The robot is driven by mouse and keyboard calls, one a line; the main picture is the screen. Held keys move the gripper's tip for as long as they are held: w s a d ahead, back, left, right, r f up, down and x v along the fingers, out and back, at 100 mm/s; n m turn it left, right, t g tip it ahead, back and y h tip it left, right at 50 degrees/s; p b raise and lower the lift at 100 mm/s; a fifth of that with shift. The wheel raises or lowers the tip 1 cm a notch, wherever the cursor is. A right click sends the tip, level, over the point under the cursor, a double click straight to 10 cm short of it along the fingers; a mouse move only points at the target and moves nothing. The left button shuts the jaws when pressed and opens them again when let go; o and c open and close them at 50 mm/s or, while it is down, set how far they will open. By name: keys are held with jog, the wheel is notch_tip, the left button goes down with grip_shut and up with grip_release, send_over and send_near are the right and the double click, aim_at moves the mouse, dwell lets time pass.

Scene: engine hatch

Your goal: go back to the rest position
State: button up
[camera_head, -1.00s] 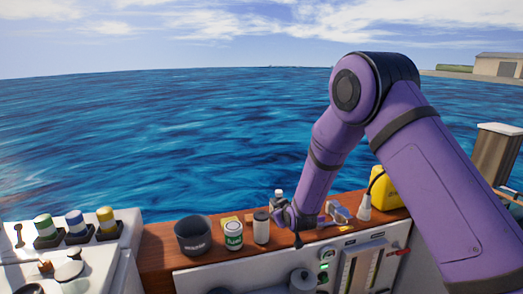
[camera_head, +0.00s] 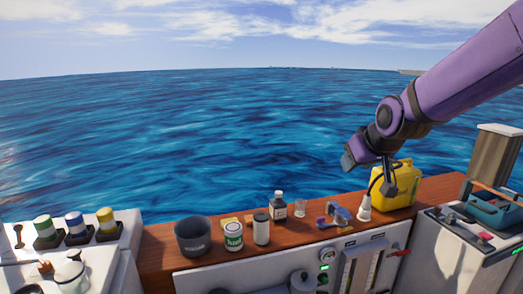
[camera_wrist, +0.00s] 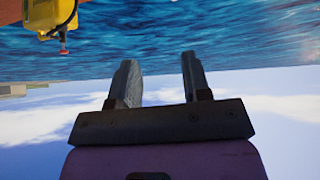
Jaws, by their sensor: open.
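My gripper (camera_head: 350,156) is raised over the right part of the wooden shelf, just left of and above the yellow canister, at the end of my purple arm. In the wrist view its two fingers (camera_wrist: 163,82) stand apart with nothing between them. Behind them show water and sky, upside down. The yellow canister also shows at the top left of the wrist view (camera_wrist: 50,14).
The wooden shelf (camera_head: 160,262) holds a dark pot (camera_head: 192,238), a green-labelled can (camera_head: 233,238), a dark bottle (camera_head: 278,204), a white funnel (camera_head: 364,210) and the yellow canister (camera_head: 408,181). A blue toolbox (camera_head: 494,208) stands at right. The air over the shelf's left side is free.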

jog(key=s+d+r+m+g, duration=0.1)
jog(key=s+d, duration=0.3)
jog(key=s, duration=0.9)
jog(key=s+d+r+m+g+h, duration=0.1)
jog(key=s+d+r+m, duration=0.1)
jog(key=s, duration=1.2)
jog(key=shift+s+d+r+g, duration=0.2)
jog(key=shift+d+r+g, duration=0.2)
jog(key=shift+d+r, duration=0.45)
jog(key=shift+f, duration=0.1)
dwell(2.3)
